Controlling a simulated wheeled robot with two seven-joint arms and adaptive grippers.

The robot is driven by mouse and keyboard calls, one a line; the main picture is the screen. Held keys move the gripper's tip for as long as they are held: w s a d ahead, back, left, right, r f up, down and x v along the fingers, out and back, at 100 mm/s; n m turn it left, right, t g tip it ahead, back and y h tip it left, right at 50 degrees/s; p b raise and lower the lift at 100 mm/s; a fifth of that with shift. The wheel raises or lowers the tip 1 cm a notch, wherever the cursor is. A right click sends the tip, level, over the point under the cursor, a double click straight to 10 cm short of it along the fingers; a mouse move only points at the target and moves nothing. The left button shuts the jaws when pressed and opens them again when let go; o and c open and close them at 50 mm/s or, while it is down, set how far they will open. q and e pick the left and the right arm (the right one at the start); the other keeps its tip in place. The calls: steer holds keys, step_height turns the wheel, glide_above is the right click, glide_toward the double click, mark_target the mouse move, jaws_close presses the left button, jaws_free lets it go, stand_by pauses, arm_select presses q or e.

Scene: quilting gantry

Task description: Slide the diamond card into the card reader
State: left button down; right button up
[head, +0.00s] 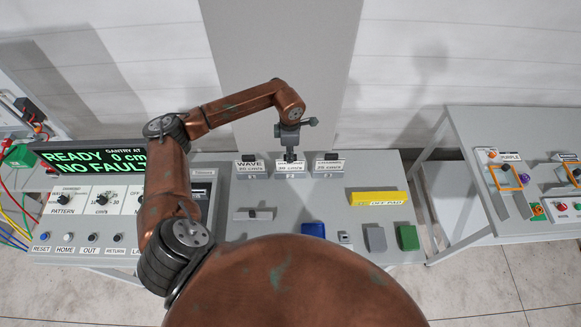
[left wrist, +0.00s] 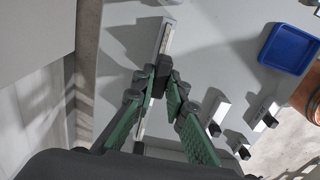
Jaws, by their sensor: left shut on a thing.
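Three white labelled cards stand in a row in grey holders at the back of the grey table in the head view. The left one reads WAVE (head: 250,167); the right card (head: 330,167) is too small to read. My left gripper (head: 290,156) is over the middle card (head: 290,169), which I take as the diamond card; its upper label is partly covered. In the left wrist view my left gripper (left wrist: 160,80) is shut on its black grip, with the pale card edge (left wrist: 164,38) beyond.
A console with a green-lit display (head: 95,162) stands left. On the table are a yellow pad (head: 378,198), a blue tray (head: 313,230), a grey block (head: 375,238), a green block (head: 408,237) and a grey bar with a black knob (head: 255,214). Another bench stands right.

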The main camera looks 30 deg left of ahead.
arm_select(q)
steer(key=shift+r, duration=0.6)
steer(key=shift+r+p, duration=0.8)
steer(key=shift+r, duration=0.75)
steer(key=shift+r+p, duration=0.3)
steer(key=shift+r, duration=0.75)
arm_select(e)
steer(key=shift+s+a+r, duration=0.15)
steer(key=shift+s+r, duration=0.1)
steer(key=shift+r, duration=0.35)
steer(key=shift+s+a+r, duration=0.1)
steer(key=shift+s+r, duration=0.1)
steer(key=shift+r, duration=0.4)
